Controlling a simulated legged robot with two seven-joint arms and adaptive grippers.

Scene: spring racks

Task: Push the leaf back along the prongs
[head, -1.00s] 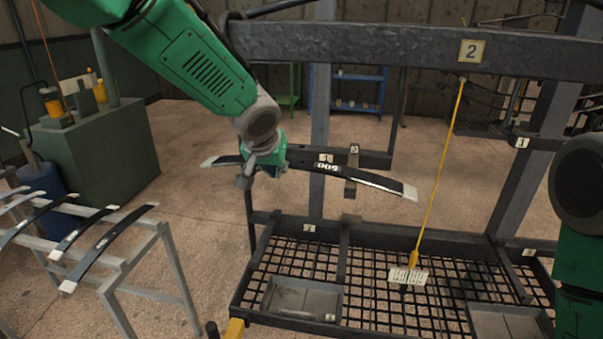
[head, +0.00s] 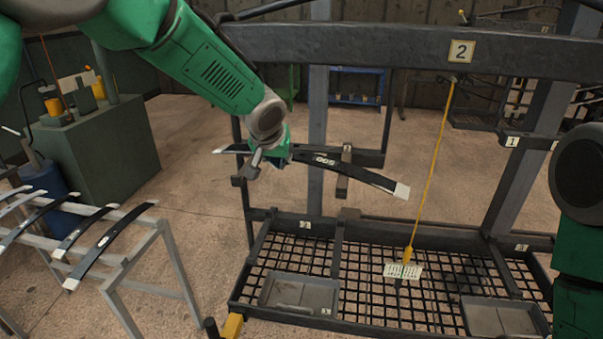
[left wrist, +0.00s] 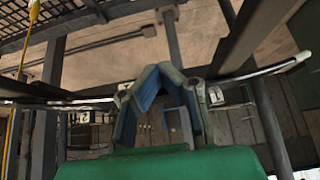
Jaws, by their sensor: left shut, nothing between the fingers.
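The leaf (head: 365,175) is a long black curved strip with white tips and a white marking. It lies across the rack's prongs, slanting in the head view with its right tip lower in the picture. One prong (head: 342,185) shows under its right half; the left support is hidden by my gripper. My left gripper (head: 256,164) is shut and empty, at the leaf's left half, and covers part of it. In the left wrist view the fingers (left wrist: 150,75) come together in front of the leaf (left wrist: 265,73); contact is unclear. My right gripper is not in view.
A dark beam (head: 380,50) with a "2" plate crosses above the leaf. A yellow cord (head: 430,165) with a tag hangs right of it. Below is a mesh shelf (head: 375,290) with grey trays. More leaves (head: 110,240) lie on a stand at left.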

